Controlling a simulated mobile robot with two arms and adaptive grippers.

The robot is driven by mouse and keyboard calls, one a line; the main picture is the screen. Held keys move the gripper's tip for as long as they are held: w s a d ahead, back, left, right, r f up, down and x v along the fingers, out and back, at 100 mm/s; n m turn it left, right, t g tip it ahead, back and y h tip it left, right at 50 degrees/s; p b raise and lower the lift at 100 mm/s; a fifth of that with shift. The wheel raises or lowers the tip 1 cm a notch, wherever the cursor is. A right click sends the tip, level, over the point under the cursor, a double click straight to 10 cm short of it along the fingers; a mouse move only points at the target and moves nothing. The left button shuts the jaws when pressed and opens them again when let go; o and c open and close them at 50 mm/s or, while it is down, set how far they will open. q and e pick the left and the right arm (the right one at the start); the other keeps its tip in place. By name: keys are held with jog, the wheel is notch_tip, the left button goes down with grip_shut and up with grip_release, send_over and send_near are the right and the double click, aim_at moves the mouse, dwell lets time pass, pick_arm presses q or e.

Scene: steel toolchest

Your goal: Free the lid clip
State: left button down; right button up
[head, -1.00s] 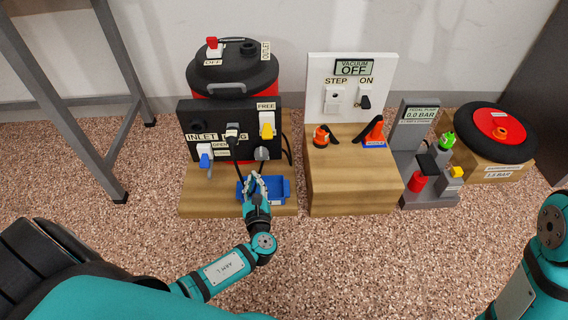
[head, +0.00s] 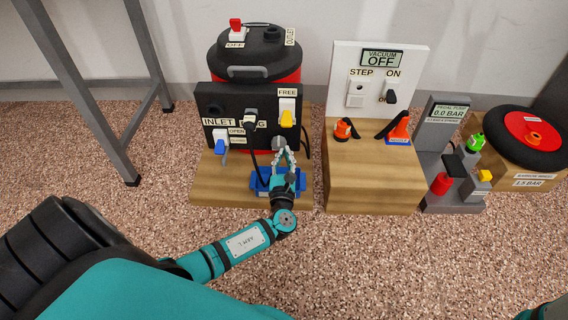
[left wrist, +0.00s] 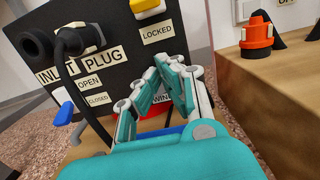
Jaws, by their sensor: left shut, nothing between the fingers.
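The clip that fits the task best is a yellow lever (head: 287,118) on a white plate at the upper right of the black panel (head: 210,104). A FREE label (head: 287,92) sits above it. My right gripper is out of view.
A black plug with a cable (head: 250,120) and a blue lever (head: 221,145) are left of the clip. A blue tray (head: 262,190) lies under my left gripper. The vacuum board (head: 342,65) on its wooden block (head: 370,180) stands to the right.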

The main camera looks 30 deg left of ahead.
aim_at(287, 116)
pick_arm(q)
jog(key=b+x, duration=0.1)
jog(key=x, duration=0.2)
jog(key=b+x, duration=0.2)
jog(key=x, duration=0.1)
jog(key=shift+f, duration=0.25)
jog(key=shift+s+d+r, duration=0.15)
jog(key=shift+s+r, duration=0.1)
jog(key=shift+r, duration=0.45)
jog(key=shift+s+d+r, duration=0.15)
jog(key=shift+s+r, duration=0.15)
jog(key=shift+r, duration=0.35)
jog(key=shift+s+d+r, duration=0.15)
jog(key=shift+s+r, duration=0.1)
jog(key=shift+r, duration=0.45)
